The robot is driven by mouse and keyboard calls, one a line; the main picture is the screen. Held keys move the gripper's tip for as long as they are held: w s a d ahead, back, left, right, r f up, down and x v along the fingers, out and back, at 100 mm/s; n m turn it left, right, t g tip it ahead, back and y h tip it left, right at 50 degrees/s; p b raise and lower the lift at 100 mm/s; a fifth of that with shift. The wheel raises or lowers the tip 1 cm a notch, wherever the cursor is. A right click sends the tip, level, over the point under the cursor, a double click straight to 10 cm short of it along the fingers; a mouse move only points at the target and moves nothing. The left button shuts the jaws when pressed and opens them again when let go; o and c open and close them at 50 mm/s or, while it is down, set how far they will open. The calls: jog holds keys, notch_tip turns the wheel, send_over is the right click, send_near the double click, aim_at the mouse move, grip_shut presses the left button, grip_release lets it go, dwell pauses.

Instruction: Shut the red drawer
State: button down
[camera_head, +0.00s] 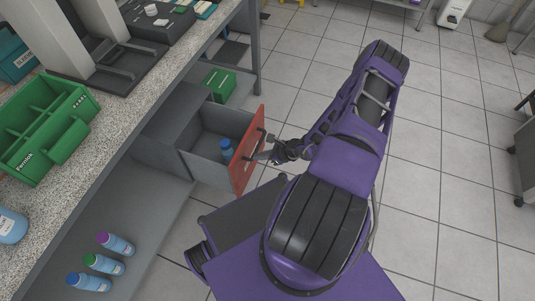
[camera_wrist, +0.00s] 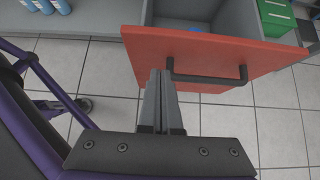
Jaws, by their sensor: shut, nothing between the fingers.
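The red drawer (camera_head: 248,150) is pulled out from a grey cabinet under the counter. A blue-capped bottle (camera_head: 226,149) stands inside it. In the wrist view the red drawer front (camera_wrist: 215,58) fills the upper middle, with a dark bar handle (camera_wrist: 208,78) across it. My gripper (camera_head: 268,154) is at the outer face of the drawer front, by the handle. In the wrist view my gripper (camera_wrist: 160,78) is shut and empty, its fingertips just left of the handle's left end. I cannot tell whether the fingertips touch the drawer front.
A speckled counter (camera_head: 120,125) runs along the left with a green carrier (camera_head: 50,110) on it. A green box (camera_head: 219,84) sits beyond the drawer. The tiled floor (camera_head: 440,150) on the right is mostly clear.

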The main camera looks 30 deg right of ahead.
aim_at(239, 154)
jog(key=w+a, duration=0.1)
jog(key=w+a+f, duration=0.1)
jog(key=w, duration=0.1)
jog(key=w+a, duration=0.1)
jog(key=shift+w+a+f, duration=0.15)
jog(key=shift+f, duration=0.15)
jog(key=shift+w+a, duration=0.1)
jog(key=shift+w+a, duration=0.3)
jog(key=shift+w, duration=0.1)
jog(key=w+a+b, duration=0.4)
jog(key=w+a, duration=1)
jog(key=w, duration=0.5)
jog(key=shift+a+r+b, duration=0.15)
jog(key=shift+a+b, duration=0.2)
jog(key=shift+a, duration=0.05)
